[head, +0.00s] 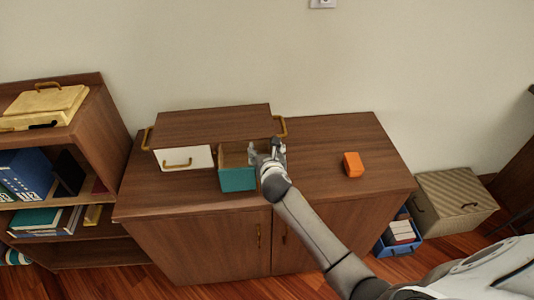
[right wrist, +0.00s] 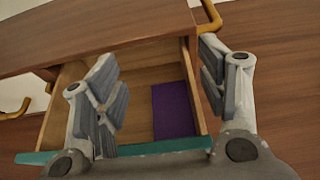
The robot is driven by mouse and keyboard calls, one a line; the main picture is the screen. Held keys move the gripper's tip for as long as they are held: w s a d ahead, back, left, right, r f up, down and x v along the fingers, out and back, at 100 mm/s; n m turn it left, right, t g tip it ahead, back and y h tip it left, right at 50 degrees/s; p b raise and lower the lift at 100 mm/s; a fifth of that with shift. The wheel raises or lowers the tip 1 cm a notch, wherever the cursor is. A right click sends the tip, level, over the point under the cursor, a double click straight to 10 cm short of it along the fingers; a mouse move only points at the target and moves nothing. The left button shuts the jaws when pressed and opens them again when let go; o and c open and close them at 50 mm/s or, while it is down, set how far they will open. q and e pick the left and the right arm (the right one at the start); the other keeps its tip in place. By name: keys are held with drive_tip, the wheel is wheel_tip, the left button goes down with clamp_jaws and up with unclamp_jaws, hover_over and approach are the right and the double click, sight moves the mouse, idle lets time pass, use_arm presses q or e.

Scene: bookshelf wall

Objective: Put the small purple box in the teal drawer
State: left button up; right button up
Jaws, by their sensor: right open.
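The teal drawer (head: 237,180) is pulled out from the right half of the small wooden chest on the cabinet; its teal front edge (right wrist: 35,158) shows in the right wrist view. The small purple box (right wrist: 173,110) lies inside the drawer, against its right side wall in that view. In the head view I cannot make the box out. My right gripper (head: 264,152) is over the right side of the drawer. In the right wrist view its fingers (right wrist: 158,88) are spread apart with nothing between them. My left gripper is not in view.
The small chest (head: 213,124) has a shut white drawer (head: 184,158) on the left and brass side handles. An orange block (head: 353,165) stands to the right on the cabinet top (head: 330,135). A bookshelf (head: 103,135) stands at left. The cabinet top around the block is clear.

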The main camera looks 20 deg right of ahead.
drive_tip(key=shift+r, duration=0.4)
drive_tip(key=shift+s+a+r, duration=0.1)
drive_tip(key=shift+s+r, duration=0.1)
drive_tip(key=shift+s, duration=0.05)
drive_tip(key=v, duration=1.1)
drive_tip(key=shift+s, duration=0.2)
drive_tip(key=shift+a, duration=0.1)
